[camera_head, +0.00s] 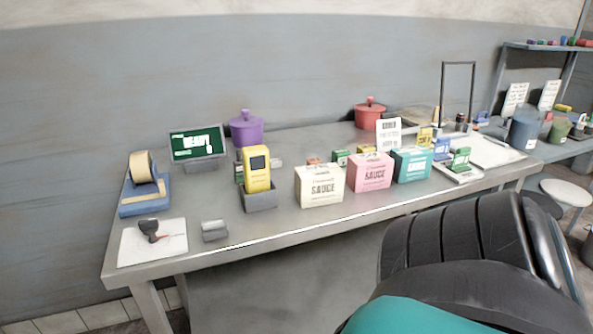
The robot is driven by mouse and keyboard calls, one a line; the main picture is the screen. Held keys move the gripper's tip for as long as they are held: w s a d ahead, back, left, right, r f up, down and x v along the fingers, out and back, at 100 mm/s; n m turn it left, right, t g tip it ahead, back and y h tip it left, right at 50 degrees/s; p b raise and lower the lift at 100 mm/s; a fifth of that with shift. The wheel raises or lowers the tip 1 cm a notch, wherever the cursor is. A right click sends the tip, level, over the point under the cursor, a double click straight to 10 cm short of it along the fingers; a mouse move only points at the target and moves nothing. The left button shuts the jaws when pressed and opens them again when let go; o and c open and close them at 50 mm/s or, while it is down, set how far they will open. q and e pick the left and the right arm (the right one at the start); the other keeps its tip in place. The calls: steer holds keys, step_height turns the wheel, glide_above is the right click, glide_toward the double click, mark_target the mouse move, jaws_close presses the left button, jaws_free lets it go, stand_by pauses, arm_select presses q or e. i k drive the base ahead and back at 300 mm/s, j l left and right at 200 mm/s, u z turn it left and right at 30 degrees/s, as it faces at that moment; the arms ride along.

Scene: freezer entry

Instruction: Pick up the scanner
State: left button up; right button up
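The scanner looks to be the yellow handheld device (257,169) with a small dark screen. It stands upright in a grey holder (260,199) near the front edge of the grey table (280,231), left of the middle. Its lower end is hidden inside the holder. Neither of my grippers can be made out in the head view, and nothing is seen touching the scanner.
White (320,186), pink (370,173) and teal (411,165) boxes stand right of the scanner. A small grey block (214,231), a tape dispenser (145,190) and a green-screened display (196,144) are to its left. A purple pot (246,131) stands behind.

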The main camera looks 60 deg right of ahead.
mark_target(256, 161)
steer(key=z, duration=2.05)
